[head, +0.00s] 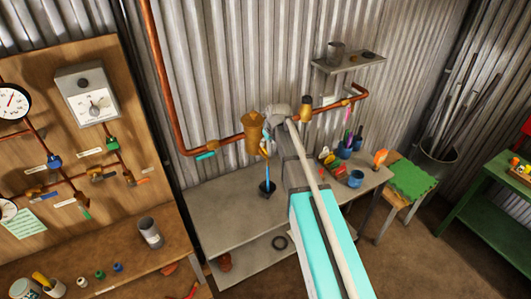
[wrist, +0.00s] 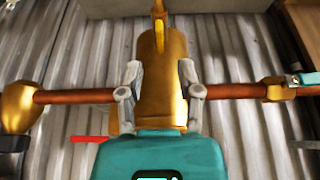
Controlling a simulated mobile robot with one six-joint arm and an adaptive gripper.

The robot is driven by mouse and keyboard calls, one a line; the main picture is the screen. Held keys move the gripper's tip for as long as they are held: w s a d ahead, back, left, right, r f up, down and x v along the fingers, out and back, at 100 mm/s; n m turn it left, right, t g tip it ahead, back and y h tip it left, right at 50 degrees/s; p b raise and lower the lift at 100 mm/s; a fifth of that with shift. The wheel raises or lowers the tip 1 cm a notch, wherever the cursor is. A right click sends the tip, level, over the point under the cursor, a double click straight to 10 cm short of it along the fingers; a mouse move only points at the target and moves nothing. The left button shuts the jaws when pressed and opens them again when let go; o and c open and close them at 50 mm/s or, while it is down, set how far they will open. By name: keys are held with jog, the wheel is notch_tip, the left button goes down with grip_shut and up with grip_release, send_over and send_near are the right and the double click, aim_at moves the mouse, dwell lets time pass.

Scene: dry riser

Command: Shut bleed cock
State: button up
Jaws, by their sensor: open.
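A brass cylindrical body (head: 254,130) sits on the copper pipe along the corrugated wall. In the wrist view the brass body (wrist: 160,75) stands between the two fingers of my gripper (wrist: 158,85), with a narrow yellow brass piece at its far end. The fingers are open, one on each side; I cannot tell whether they touch it. A brass valve with a teal handle (head: 206,153) is on the pipe to the left, and it shows at the right in the wrist view (wrist: 290,85). No label marks the bleed cock. In the head view my arm hides the fingertips.
A small shelf (head: 350,63) is on the wall at upper right. A wooden gauge board (head: 60,130) stands at left. A green-topped stool (head: 413,180) is at right.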

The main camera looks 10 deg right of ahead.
aim_at(265, 149)
jog(key=shift+b+x, duration=2.05)
jog(key=shift+x, duration=0.55)
grip_shut()
